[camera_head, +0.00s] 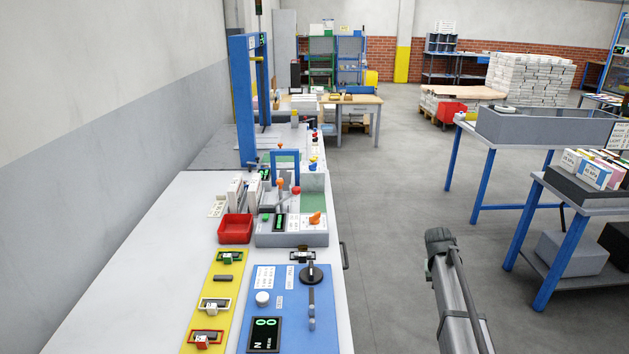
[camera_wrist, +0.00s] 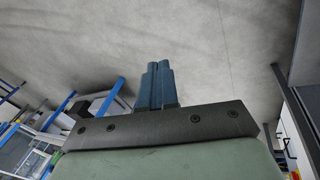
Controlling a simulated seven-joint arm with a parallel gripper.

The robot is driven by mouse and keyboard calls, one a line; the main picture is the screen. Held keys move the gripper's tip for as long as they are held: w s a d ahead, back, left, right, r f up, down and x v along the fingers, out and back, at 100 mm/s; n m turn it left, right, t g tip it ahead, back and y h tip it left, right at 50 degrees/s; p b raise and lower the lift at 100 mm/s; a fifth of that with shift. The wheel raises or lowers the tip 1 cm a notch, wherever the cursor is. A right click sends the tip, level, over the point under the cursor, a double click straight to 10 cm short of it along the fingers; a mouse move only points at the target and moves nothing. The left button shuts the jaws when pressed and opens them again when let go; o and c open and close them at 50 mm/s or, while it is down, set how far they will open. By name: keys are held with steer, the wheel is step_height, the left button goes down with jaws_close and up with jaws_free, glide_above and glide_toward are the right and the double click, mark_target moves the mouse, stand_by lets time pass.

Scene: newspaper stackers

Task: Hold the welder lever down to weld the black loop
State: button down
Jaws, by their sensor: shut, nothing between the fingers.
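A grey bench machine (camera_head: 290,240) with green displays stands on the long white bench in the head view. It has a red-knobbed lever (camera_head: 296,190) and an orange handle (camera_head: 315,218); I cannot tell which one is the welder lever. Neither is touched by my gripper. I cannot make out the black loop for sure; a small dark piece (camera_head: 301,256) sits just in front of the machine. My gripper (camera_wrist: 157,85) shows in the wrist view with its blue fingers together and empty, over grey floor. In the head view my arm is right of the bench, over the aisle.
A blue panel (camera_head: 260,302) with a dial and display and a yellow strip (camera_head: 195,325) with small parts lie at the bench's near end. A red bin (camera_head: 235,229) is left of the machine. A blue arch (camera_head: 243,105) stands farther back. Blue-legged tables (camera_head: 490,160) stand at right.

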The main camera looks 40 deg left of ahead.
steer(key=s+a+r+n+t, duration=0.1)
steer(key=a+r, duration=0.5)
steer(key=a, duration=0.5)
steer(key=s+a+r+n+t, duration=0.1)
steer(key=s+a+r, duration=0.1)
steer(key=a+r, duration=0.65)
steer(key=s+a+r+n, duration=0.1)
steer(key=a+r, duration=0.2)
steer(key=a, duration=1)
steer(key=s+a+r+t, duration=0.1)
steer(key=s+a+r, duration=0.7)
steer(key=a, duration=0.3)
steer(key=s+a+r+n+t+y, duration=0.1)
steer(key=s+a+r, duration=0.7)
steer(key=a+r, duration=0.2)
steer(key=a, duration=0.2)
steer(key=shift+s+a, duration=0.25)
steer(key=shift+a, duration=0.05)
glide_above(286, 198)
steer(key=w, duration=0.1)
step_height(286, 198, down, 10)
steer(key=shift+w+d+f, duration=0.15)
steer(key=shift+f, duration=0.55)
